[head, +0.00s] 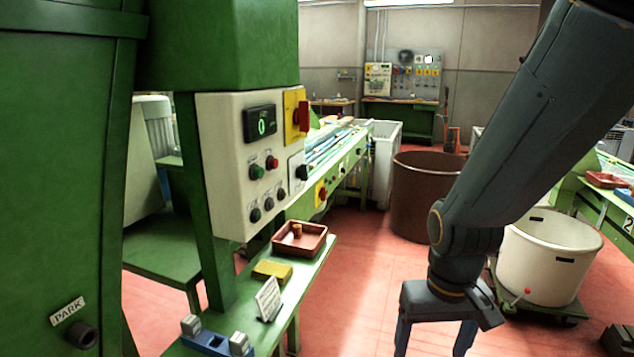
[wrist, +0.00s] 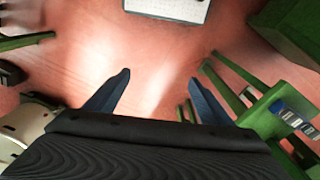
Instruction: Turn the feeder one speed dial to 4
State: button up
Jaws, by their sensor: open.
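A pale control panel (head: 225,165) on the green machine at left carries a display reading 0, green and red buttons, several dark knobs and a red-and-yellow switch. A lower row of controls (head: 335,183) runs along the green bench behind it. No readable label shows which knob is the feeder one speed dial, and no dial setting is legible. My gripper (head: 434,335) hangs low at the right of the panel, well apart from it, pointing down. Its fingers are spread and empty over the floor, as the wrist view shows too (wrist: 158,80).
A green shelf (head: 310,262) below the panel holds a brown tray (head: 287,248) with a cork, a yellow block (head: 272,270) and a small card (head: 268,298). A brown barrel (head: 415,205) and a white tub (head: 550,255) stand beyond my arm. Red floor between is clear.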

aim_at(302, 172)
jog(key=k, duration=1.25)
jog(key=z, duration=0.75)
jog(key=i, duration=1.7)
jog(key=u, duration=0.85)
